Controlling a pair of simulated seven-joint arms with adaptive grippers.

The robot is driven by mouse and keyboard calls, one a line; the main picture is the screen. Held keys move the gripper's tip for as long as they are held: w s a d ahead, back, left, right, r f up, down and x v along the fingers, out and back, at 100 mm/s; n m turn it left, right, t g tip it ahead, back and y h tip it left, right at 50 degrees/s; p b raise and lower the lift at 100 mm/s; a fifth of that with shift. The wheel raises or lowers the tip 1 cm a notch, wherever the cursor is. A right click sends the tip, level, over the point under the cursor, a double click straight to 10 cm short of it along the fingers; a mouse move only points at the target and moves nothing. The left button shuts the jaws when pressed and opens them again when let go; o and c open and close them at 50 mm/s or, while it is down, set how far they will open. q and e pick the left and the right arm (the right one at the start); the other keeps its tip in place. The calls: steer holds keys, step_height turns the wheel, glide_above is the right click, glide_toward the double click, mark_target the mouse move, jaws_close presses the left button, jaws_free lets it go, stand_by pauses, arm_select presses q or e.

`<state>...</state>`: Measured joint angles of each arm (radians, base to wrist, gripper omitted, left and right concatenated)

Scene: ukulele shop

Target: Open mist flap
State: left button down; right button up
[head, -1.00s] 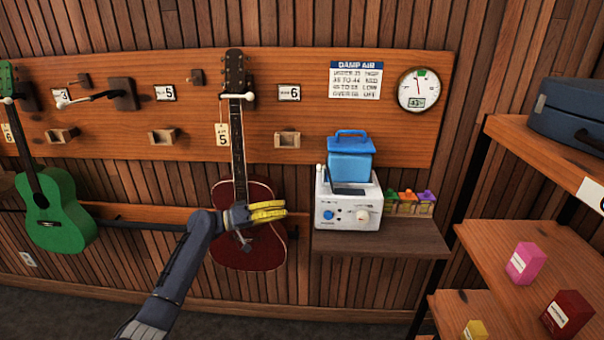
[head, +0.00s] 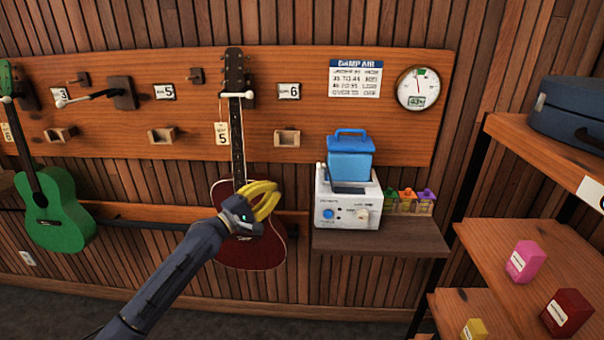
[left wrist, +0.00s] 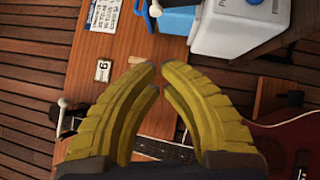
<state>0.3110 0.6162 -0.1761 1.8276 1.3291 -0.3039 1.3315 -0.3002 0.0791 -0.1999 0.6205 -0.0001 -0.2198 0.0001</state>
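A white humidifier box (head: 348,208) with a blue dial and a pale knob on its front stands on a small wooden shelf. A blue tank (head: 350,165) with a handle sits on it. A dark flap (head: 350,188) lies low on its top, in front of the tank; it looks closed. My left gripper (head: 272,192), with yellow fingers, is left of the box and apart from it, in front of the red ukulele. The left wrist view shows its tips (left wrist: 160,70) nearly together with nothing between them, and the white box (left wrist: 238,28) at upper right. My right gripper is not in view.
The red ukulele (head: 240,248) hangs behind my gripper, and a green one (head: 55,220) hangs at far left. Several small coloured bottles (head: 408,200) stand right of the box. A wooden shelf unit (head: 540,255) with small boxes is at right.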

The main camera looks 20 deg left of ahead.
arm_select(q)
steer(key=s+d+x, duration=0.1)
steer(key=d+x, duration=0.1)
steer(key=x, duration=1)
steer(key=shift+w+d+r, duration=0.2)
steer(key=shift+d+r, duration=0.15)
